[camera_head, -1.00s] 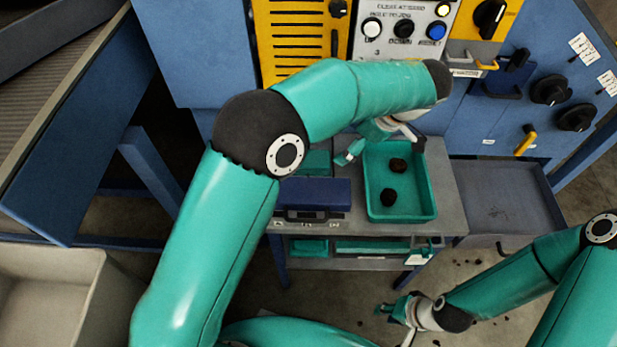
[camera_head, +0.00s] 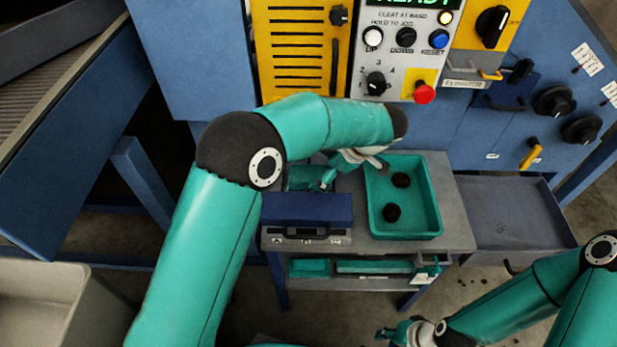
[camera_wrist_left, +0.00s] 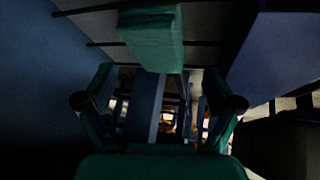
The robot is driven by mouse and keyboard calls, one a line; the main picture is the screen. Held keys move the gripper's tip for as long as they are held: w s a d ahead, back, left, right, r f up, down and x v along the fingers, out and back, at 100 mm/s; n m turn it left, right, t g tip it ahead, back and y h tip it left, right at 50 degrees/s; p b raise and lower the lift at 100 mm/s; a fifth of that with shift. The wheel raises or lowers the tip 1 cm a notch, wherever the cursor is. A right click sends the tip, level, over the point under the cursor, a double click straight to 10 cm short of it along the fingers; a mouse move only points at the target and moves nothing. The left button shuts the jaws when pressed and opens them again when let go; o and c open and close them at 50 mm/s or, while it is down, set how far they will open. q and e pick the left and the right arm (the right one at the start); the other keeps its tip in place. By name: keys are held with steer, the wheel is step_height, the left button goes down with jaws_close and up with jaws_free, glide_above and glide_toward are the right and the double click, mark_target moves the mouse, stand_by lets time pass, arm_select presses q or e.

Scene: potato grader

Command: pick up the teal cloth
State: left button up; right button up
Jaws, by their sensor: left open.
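The teal cloth (camera_head: 299,177) appears as a folded teal piece on the small grey table, behind the blue box and partly hidden by my left arm. In the left wrist view a teal block-like piece, which looks like the cloth (camera_wrist_left: 152,40), lies at the top of the picture, beyond the fingers. My left gripper (camera_head: 350,172) is just right of the cloth in the head view, open and apart from it. Its two spread fingers show in the left wrist view (camera_wrist_left: 160,105) with nothing between them. My right gripper (camera_head: 398,334) is low in the picture, away from the table; its jaws are unclear.
A teal tray (camera_head: 408,222) with two dark lumps stands right of my left gripper. A dark blue box (camera_head: 308,208) sits at the table's front. A panel with a red button (camera_head: 424,93) rises behind. A grey open drawer (camera_head: 515,215) is at the right.

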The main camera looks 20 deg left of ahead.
mark_target(308, 174)
arm_select(q)
steer(key=x, duration=0.5)
steer(key=shift+w, duration=0.1)
steer(key=shift+c, duration=0.2)
steer(key=c, duration=0.9)
steer(key=shift+a+r, duration=0.3)
steer(key=shift+r, duration=0.1)
steer(key=s+a+r, duration=0.2)
steer(key=a, duration=0.2)
steer(key=s+a+r, duration=0.2)
steer(key=a, duration=0.2)
steer(key=s+a+r, duration=0.2)
steer(key=a+r, duration=0.1)
steer(key=a, duration=0.1)
steer(key=shift+r+b, duration=0.1)
steer(key=shift+b, duration=0.2)
steer(key=shift+w, duration=0.1)
